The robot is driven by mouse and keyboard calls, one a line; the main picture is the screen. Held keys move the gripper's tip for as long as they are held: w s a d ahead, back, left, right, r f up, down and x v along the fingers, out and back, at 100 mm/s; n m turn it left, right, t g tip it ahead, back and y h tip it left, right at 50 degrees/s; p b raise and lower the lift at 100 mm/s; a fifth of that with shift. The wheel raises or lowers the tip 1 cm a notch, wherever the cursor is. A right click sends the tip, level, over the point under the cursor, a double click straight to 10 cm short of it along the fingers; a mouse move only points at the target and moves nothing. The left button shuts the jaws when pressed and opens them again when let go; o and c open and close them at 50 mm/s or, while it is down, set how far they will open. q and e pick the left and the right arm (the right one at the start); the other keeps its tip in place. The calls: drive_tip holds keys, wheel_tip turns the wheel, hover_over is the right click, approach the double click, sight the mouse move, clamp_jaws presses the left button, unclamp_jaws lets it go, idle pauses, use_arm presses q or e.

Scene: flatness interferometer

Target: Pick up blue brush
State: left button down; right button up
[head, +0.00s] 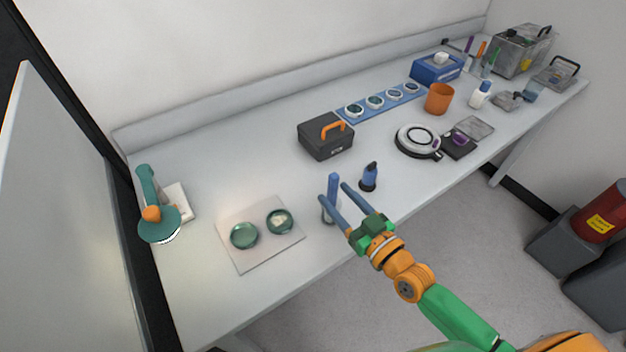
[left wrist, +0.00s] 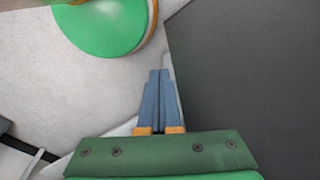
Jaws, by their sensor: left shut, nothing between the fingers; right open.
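The blue brush (head: 333,187) stands upright near the front edge of the bench, its blue handle up and its lower end partly hidden by a finger. My right gripper (head: 332,191) is open, and its two blue fingers reach toward the brush from the front. In the head view the handle shows between the fingertips; I cannot tell whether they touch it. My left gripper (left wrist: 160,72) shows in the left wrist view, shut and empty, away from the bench top.
A small dark blue bottle-like item (head: 369,177) stands just right of the brush. A mat (head: 248,262) with two green round pieces lies to the left. A black case (head: 326,138) with an orange handle is behind. The bench (head: 200,290) is clear at front left.

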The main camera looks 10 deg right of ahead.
drive_tip(key=shift+w+r, duration=0.2)
drive_tip(key=shift+r, duration=0.1)
drive_tip(key=shift+w+a+r, duration=0.1)
drive_tip(key=shift+w+r, duration=0.05)
drive_tip(key=shift+w, duration=0.15)
use_arm(q)
drive_tip(key=shift+s+r, duration=0.3)
drive_tip(key=shift+s, duration=0.15)
use_arm(e)
drive_tip(key=x, duration=0.5)
drive_tip(key=shift+w+f, duration=0.1)
drive_tip(key=shift+f, duration=0.1)
drive_tip(key=c, duration=0.3)
use_arm(q)
drive_tip(key=shift+d, duration=0.1)
use_arm(e)
clamp_jaws()
